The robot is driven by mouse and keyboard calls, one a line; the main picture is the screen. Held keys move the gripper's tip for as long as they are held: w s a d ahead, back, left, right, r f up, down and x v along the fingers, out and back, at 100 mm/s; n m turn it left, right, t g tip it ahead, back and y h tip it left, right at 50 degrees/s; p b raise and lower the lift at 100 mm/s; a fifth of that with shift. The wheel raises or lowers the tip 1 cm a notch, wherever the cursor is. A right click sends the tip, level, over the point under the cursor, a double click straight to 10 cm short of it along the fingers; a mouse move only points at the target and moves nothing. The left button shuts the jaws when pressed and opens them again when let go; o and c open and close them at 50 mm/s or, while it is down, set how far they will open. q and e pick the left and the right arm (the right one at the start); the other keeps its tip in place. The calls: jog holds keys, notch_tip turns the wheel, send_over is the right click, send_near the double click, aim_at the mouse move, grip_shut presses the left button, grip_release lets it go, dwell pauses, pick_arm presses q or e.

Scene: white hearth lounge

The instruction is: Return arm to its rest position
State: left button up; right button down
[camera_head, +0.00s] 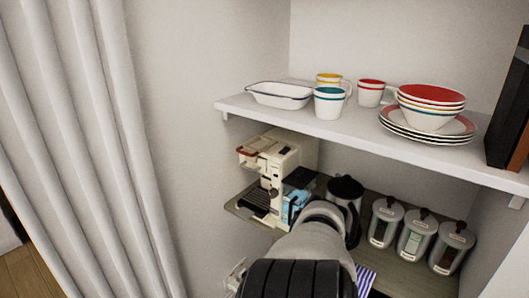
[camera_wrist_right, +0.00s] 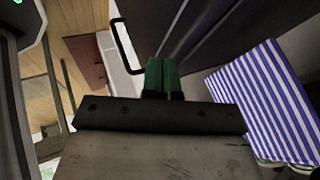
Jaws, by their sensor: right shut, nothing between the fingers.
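My right gripper (camera_wrist_right: 162,76) shows in the wrist view, its two green fingertips pressed together with nothing between them. In the head view my arm comes in from the bottom centre, in front of the lower shelf, and its gripper is hidden there. My left gripper is in neither view.
An upper shelf (camera_head: 350,133) holds a white dish (camera_head: 280,95), mugs, bowls and plates. Below stand a coffee machine (camera_head: 285,160), a dark-lidded jug (camera_head: 345,190) and several canisters (camera_head: 417,236). A blue-striped cloth (camera_wrist_right: 268,100) is right of my fingers. A curtain (camera_head: 85,150) hangs left.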

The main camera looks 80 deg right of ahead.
jog(key=w+a+f+m+t+y, duration=0.1)
jog(key=w+a+f+m+t, duration=0.3)
jog(key=f+m, duration=0.4)
jog(key=w+a+f+m+t+y, duration=0.1)
jog(key=w+a+f+m+t, duration=0.1)
jog(key=w+a+f+m, duration=0.45)
jog(key=s+a+f+m, duration=0.4)
jog(key=a+m, duration=0.2)
jog(key=m, duration=0.2)
jog(key=s+a+f+m+t+y, duration=0.1)
jog(key=s+a+f+m, duration=0.2)
jog(key=a+m, duration=0.3)
jog(key=shift+s+a+f+m+y, duration=0.35)
jog(key=shift+f+m, duration=0.2)
jog(key=shift+m, duration=0.3)
